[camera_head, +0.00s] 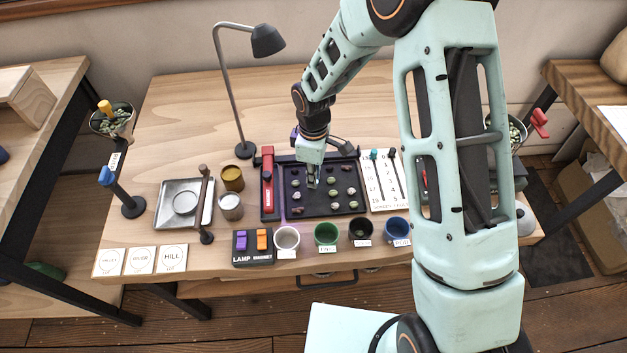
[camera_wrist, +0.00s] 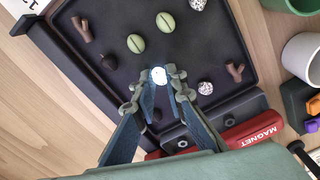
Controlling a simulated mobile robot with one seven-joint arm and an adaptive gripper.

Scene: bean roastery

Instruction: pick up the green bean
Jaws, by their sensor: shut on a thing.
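In the wrist view two oval green beans, each with a dark crease, lie on the dark tray (camera_wrist: 190,50): one green bean (camera_wrist: 136,43) just ahead of my fingertips, another green bean (camera_wrist: 166,22) farther off. My gripper (camera_wrist: 158,77) is shut on a small, bright whitish thing (camera_wrist: 158,75) at its fingertips. Its glare hides its true colour, so I cannot tell whether it is a bean. In the head view my gripper (camera_head: 312,183) is low over the tray (camera_head: 316,213), among several small beans. I cannot tell whether the held thing touches the tray.
Brown twigs (camera_wrist: 82,30) and speckled silvery lumps (camera_wrist: 205,88) share the tray. A red magnet bar (camera_head: 267,178) borders its left. A white cup (camera_head: 286,238), green cup (camera_head: 326,233), black cup (camera_head: 360,229) and blue cup (camera_head: 397,230) stand in front. A lamp (camera_head: 268,40) rises behind left.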

